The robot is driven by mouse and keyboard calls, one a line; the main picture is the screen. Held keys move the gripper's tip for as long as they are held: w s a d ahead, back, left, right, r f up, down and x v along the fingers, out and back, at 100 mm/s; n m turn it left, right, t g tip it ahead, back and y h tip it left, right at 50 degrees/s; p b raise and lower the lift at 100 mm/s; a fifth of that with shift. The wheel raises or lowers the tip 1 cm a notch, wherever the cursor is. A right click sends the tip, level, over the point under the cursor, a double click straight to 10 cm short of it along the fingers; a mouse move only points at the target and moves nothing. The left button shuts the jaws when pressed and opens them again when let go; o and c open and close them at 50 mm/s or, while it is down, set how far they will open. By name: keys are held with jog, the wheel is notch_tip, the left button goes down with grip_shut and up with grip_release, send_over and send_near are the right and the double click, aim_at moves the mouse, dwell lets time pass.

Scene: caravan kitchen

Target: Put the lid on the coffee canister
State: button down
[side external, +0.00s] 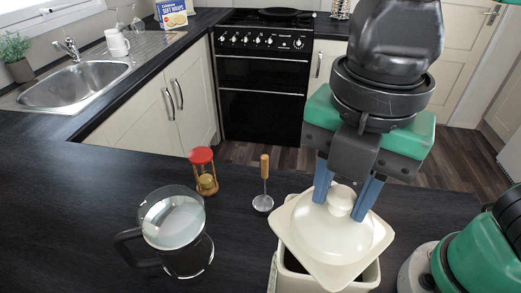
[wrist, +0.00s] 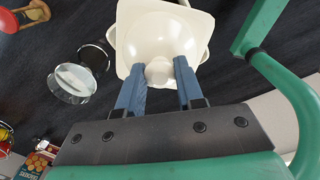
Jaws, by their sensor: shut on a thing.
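The cream lid (side external: 328,240) is square with a domed middle and a round knob, and it shows in the wrist view (wrist: 134,38). My gripper (side external: 343,200) has its blue fingers on either side of the knob and is shut on it; it also shows in the wrist view (wrist: 160,72). The cream coffee canister (side external: 366,281) stands on the counter under the lid, its dark inside showing in a gap. The lid is turned relative to the canister's square rim and looks tilted. Whether it touches the rim I cannot tell.
A glass coffee press (side external: 172,230) stands left on the dark counter (side external: 80,215).

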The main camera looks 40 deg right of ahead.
aim_at(342, 192)
jog(key=shift+f, duration=0.6)
jog(key=c, duration=0.8)
grip_release()
jog(key=shift+c, duration=0.2)
notch_tip(342, 192, up, 11)
jog(key=w+d+f+m+t, duration=0.3)
jog(key=w+d+f+m, duration=0.3)
jog(key=m, duration=0.5)
jog(key=w+d+f+m+t, duration=0.4)
jog(key=w+d+f+m, duration=0.2)
jog(key=d+f+m, duration=0.4)
jog(key=shift+f+m, duration=0.5)
jog(key=shift+m, duration=0.3)
